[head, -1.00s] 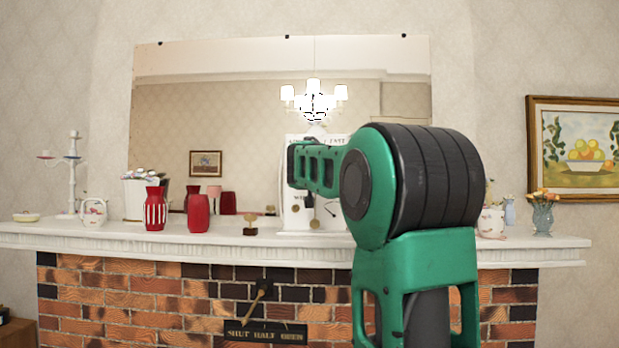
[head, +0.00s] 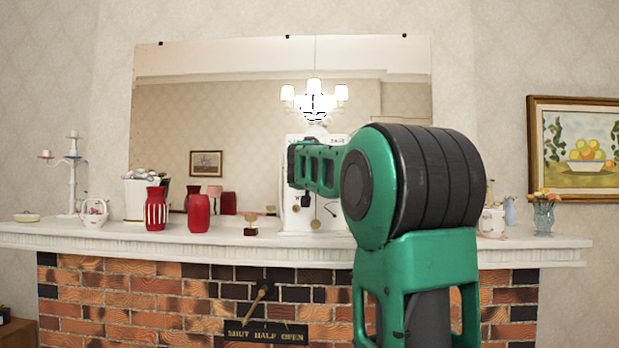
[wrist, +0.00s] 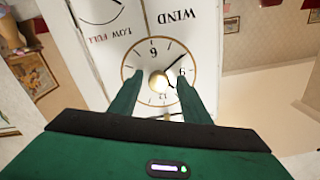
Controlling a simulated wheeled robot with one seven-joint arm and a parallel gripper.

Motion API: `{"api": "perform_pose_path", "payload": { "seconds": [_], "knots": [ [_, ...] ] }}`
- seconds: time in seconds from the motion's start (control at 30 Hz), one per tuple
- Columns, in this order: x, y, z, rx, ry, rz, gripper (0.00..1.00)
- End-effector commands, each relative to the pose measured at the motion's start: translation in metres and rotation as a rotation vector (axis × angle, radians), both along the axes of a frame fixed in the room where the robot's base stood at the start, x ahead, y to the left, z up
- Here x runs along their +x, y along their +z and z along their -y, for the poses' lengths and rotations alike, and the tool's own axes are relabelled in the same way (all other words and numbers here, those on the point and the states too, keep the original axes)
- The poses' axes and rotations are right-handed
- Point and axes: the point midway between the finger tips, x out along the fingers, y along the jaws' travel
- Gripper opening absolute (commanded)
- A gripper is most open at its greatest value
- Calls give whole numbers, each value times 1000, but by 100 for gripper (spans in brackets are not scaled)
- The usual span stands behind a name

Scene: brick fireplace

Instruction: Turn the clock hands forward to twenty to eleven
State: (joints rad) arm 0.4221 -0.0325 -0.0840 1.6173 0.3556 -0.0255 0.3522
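The white clock panel (head: 293,215) stands on the mantel, partly covered by my arm in the head view. In the wrist view its round dial (wrist: 150,48) appears upside down, with 6 at the top, 9 at the right and 12 at the bottom. A thin dark hand (wrist: 176,64) points up-right, between 6 and 9, close to where 8 lies. The other hand is not clearly seen. A brass knob (wrist: 158,79) sits at the dial's centre. My gripper (wrist: 159,82) is open, its two green fingers on either side of the knob, apparently not touching it.
The panel also carries WIND and LOW/FULL markings. A striped red vase (head: 156,208), a red vase (head: 199,214) and a small brass piece (head: 250,229) stand left of it on the mantel (head: 120,238). A large mirror (head: 240,110) is behind.

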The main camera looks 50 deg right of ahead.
Motion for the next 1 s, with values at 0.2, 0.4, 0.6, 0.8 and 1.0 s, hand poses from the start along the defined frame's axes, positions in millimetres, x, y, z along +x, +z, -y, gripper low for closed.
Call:
{"api": "perform_pose_path", "payload": {
  "seconds": [0.2, 0.4, 0.6, 0.8, 1.0],
  "knots": [
    [-2, -1, -2, 1, -2, -1, 43],
    [-18, 0, -21, 0, 1, 1, 43],
    [-42, 0, -50, 0, 2, 0, 43],
    [-61, -1, -72, 0, 1, 0, 43],
    [-69, -1, -82, 0, -1, -2, 43]
  ]
}}
